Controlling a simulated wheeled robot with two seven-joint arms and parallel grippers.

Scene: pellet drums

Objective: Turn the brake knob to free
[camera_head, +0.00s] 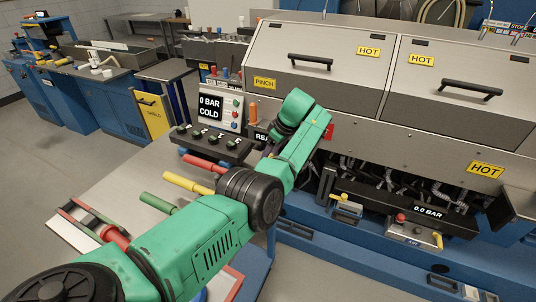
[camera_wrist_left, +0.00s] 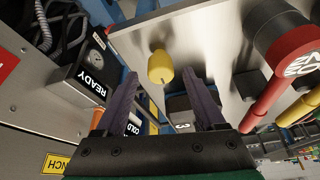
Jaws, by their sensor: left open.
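My left gripper (camera_wrist_left: 163,80) is open and empty in the left wrist view, its two dark fingers spread apart. A yellow knob (camera_wrist_left: 160,67) on a pale metal surface shows between and just beyond the fingertips, apart from them as far as I can tell. I cannot read a brake or free mark on it, so I cannot tell whether it is the brake knob. In the head view my green left arm reaches from the lower left towards the machine and hides its own fingers and whatever lies behind them. My right gripper is in neither view.
A READY display (camera_wrist_left: 90,80) stands left of the fingers in the wrist view. A red bar (camera_wrist_left: 262,105) is at right. In the head view, hooded machinery (camera_head: 330,75), a control box (camera_head: 220,108) and red, yellow and green bars (camera_head: 188,183) surround the arm. The left floor is open.

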